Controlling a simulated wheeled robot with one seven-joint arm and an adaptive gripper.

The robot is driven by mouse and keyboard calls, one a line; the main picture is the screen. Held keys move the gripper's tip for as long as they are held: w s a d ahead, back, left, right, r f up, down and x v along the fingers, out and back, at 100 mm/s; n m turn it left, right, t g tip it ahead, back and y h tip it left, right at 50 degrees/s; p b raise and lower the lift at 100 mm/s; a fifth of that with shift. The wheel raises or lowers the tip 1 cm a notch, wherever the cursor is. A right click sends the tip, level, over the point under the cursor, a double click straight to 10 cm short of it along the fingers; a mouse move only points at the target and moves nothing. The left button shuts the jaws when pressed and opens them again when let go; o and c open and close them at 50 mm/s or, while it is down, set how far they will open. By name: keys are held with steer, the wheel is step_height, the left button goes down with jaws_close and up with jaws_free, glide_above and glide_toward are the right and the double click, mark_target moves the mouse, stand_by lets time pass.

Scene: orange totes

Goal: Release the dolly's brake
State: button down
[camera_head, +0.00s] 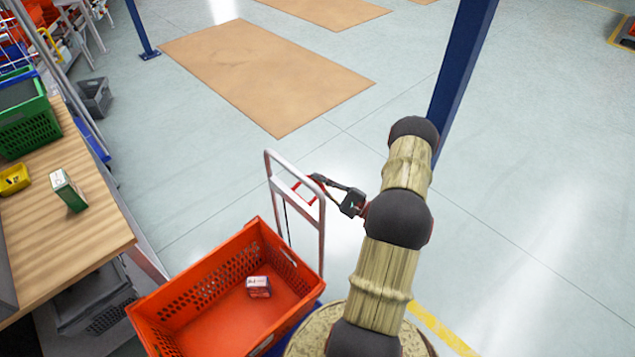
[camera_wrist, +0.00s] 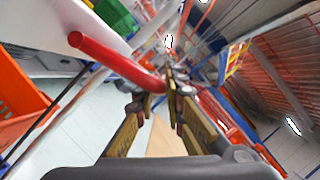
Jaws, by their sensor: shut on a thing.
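The dolly's pale upright handle (camera_head: 319,240) stands beside the orange tote in the head view. A red brake lever (camera_head: 303,187) sits near the top of the handle. In the wrist view the red lever (camera_wrist: 115,59) runs from the upper left to between my fingertips. My gripper (camera_head: 319,180) reaches the handle from the right. In the wrist view my gripper (camera_wrist: 168,84) is closed on the lever's end. The dolly's base is mostly hidden under the tote.
The orange tote (camera_head: 190,295) holds a small red-and-white box (camera_head: 259,287). A wooden table (camera_head: 75,235) with a green crate (camera_head: 28,128) stands at the left. A blue post (camera_head: 463,70) rises behind my arm.

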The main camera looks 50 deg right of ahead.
steer(key=a+r+n+g+b, duration=0.1)
steer(key=a+r+n+g, duration=0.4)
steer(key=n, duration=0.8)
steer(key=shift+w+a+r+h, duration=0.3)
steer(key=shift+w+a+r, duration=0.15)
steer(key=shift+a, duration=1.15)
steer(key=c, duration=1.9)
jaws_free()
